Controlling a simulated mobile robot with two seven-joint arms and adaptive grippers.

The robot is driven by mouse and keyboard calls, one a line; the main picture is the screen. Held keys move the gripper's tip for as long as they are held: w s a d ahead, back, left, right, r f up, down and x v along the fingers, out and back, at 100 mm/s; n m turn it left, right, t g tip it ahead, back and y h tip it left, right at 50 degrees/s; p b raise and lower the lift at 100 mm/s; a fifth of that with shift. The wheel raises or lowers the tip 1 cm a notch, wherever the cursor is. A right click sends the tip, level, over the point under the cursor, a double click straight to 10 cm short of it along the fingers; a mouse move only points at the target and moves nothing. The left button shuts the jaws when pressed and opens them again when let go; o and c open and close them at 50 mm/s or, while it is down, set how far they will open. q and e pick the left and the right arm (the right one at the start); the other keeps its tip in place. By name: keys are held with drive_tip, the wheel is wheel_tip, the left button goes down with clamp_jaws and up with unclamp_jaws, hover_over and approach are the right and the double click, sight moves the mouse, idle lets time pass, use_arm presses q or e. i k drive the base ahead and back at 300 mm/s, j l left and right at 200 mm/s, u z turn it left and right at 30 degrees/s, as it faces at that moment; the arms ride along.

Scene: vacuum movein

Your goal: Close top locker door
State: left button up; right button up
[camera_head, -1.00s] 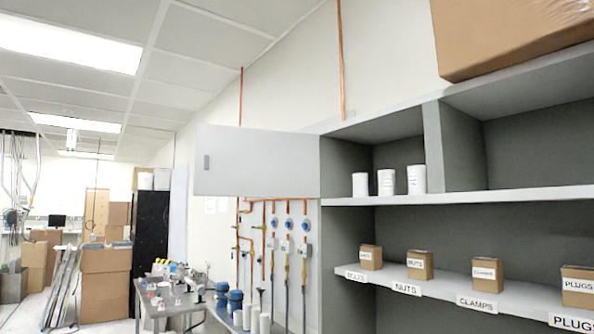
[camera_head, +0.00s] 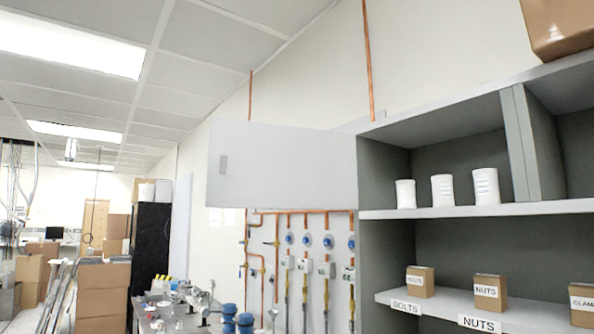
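The top locker door (camera_head: 285,165) is a light grey panel standing wide open. It extends to the left from the left edge of the grey locker's top compartment (camera_head: 430,157). Inside the open compartment, three white canisters (camera_head: 443,190) stand on the shelf. Neither of my grippers shows in the head view.
Below, labelled cardboard boxes (camera_head: 490,293) sit on a lower shelf. A large cardboard box (camera_head: 560,28) rests on top of the locker. Pipes and valves (camera_head: 306,240) line the wall under the door. A cluttered bench (camera_head: 170,308) stands lower left, with stacked cartons (camera_head: 103,288) beyond.

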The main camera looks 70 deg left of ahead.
sight(269, 165)
drive_tip(key=j+z, duration=0.1)
drive_tip(key=j, duration=0.35)
drive_tip(key=k+j, duration=0.15)
drive_tip(key=j, duration=0.25)
drive_tip(key=j+z, duration=0.15)
drive_tip(key=j, duration=0.3)
drive_tip(key=k+j, duration=0.15)
drive_tip(key=j, duration=0.25)
drive_tip(key=k+j+z, duration=0.15)
drive_tip(key=j, duration=0.25)
drive_tip(key=k+j, duration=0.1)
drive_tip(key=j, duration=0.3)
drive_tip(key=k+j, duration=0.1)
drive_tip(key=j, duration=0.3)
drive_tip(key=k+j, duration=0.1)
drive_tip(key=j, duration=0.3)
drive_tip(key=k+j, duration=0.1)
drive_tip(key=j, duration=0.35)
drive_tip(key=k+j, duration=0.1)
drive_tip(key=j, duration=0.3)
